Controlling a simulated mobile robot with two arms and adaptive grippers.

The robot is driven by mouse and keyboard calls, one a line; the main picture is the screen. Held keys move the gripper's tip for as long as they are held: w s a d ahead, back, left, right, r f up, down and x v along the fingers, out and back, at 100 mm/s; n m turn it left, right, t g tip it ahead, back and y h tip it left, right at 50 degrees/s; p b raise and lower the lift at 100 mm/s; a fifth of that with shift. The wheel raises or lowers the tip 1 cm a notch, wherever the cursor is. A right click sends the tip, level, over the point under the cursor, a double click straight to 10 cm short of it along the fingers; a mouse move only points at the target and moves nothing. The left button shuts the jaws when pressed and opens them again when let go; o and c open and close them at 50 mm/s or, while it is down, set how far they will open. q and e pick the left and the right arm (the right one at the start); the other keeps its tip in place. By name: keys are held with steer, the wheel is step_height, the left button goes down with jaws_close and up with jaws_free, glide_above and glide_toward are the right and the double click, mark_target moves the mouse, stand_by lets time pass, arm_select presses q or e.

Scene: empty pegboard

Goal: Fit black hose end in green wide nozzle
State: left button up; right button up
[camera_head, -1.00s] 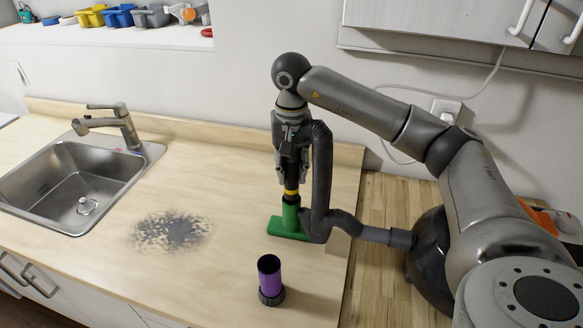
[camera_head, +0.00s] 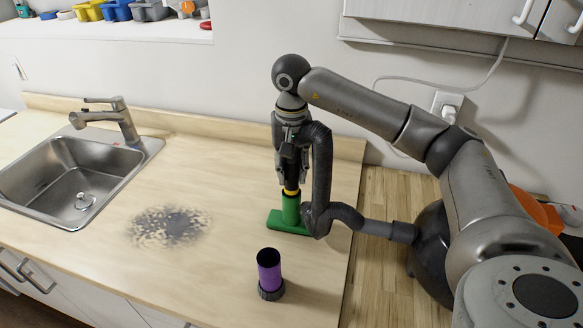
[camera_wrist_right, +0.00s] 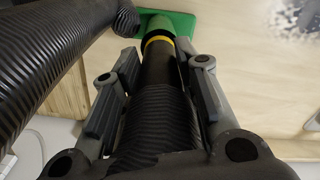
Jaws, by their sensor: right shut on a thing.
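The green wide nozzle (camera_head: 290,218) stands on the counter with its flat foot down and its neck upright. It also shows at the top of the right wrist view (camera_wrist_right: 183,24). My right gripper (camera_head: 291,180) points down above it, shut on the black hose end (camera_wrist_right: 160,75). The hose end has a yellow ring (camera_head: 291,192) near its tip. The tip meets the top of the green neck; how deep it sits inside I cannot tell. The ribbed hose (camera_head: 322,170) loops down beside the gripper. My left gripper is not in view.
A purple nozzle (camera_head: 269,272) with a black base stands upright nearer the front edge. A dark speckled patch (camera_head: 170,226) and a sink (camera_head: 75,180) lie to the left. The black vacuum body (camera_head: 428,245) is at the right.

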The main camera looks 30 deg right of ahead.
mark_target(292, 179)
steer(key=shift+f+b, duration=1.1)
steer(key=shift+f, duration=0.45)
steer(key=o, duration=1.1)
steer(key=shift+r, duration=0.1)
steer(key=shift+r, duration=0.2)
step_height(292, 179, up, 12)
steer(key=shift+f, duration=0.25)
